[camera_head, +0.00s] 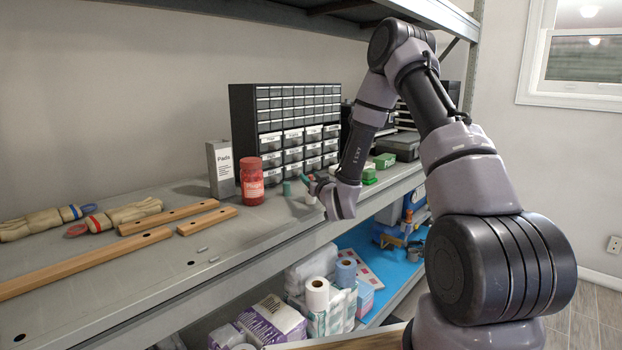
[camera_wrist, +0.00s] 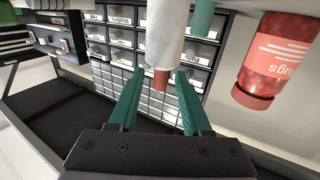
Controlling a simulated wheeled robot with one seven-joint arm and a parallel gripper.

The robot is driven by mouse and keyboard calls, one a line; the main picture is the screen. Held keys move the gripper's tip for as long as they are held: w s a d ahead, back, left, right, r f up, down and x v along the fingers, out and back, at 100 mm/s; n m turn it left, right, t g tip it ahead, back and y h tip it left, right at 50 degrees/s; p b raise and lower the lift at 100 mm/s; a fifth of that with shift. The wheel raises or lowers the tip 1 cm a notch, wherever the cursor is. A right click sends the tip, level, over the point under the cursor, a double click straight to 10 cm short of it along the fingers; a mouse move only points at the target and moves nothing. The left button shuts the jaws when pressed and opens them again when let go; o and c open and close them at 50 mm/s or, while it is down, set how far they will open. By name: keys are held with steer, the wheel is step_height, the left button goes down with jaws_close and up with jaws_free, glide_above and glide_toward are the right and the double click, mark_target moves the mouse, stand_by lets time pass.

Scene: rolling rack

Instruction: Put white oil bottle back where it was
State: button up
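The white oil bottle (camera_wrist: 166,35) has a red-brown cap (camera_wrist: 161,78) and stands on the shelf. The wrist view shows it upside down, with the cap towards me. My gripper (camera_wrist: 160,74) is open, with its green fingers spread on either side of the cap and a visible gap to each.
A red jar (camera_head: 252,182) and a small green cylinder (camera_head: 287,188) stand close by. A grey box (camera_head: 221,168) and a drawer cabinet (camera_head: 290,95) stand behind. Wooden bars (camera_head: 170,218) and gloves (camera_head: 125,213) lie at left. The shelf's front strip (camera_head: 215,262) is mostly clear.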

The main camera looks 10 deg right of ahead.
steer(key=shift+r, duration=0.2)
steer(key=s+d, duration=0.2)
steer(key=s, duration=0.9)
steer(key=s+d+r+m+g+h, duration=0.1)
steer(key=s+d+r+m+g, duration=0.15)
steer(key=r, duration=0.45)
steer(key=s+d+r+m+g+h, duration=0.1)
steer(key=s+d+r+g+h, duration=0.15)
steer(key=r, duration=0.55)
steer(key=s+r+m+g+y, duration=0.1)
steer(key=s+r, duration=0.3)
steer(key=s, duration=0.8)
steer(key=s+a+r+m+g+y, duration=0.1)
steer(key=s+r+g, duration=0.3)
steer(key=s, duration=0.8)
steer(key=shift+s+g+y, duration=0.15)
steer(key=shift+g+y, duration=0.15)
steer(key=shift+y, duration=0.05)
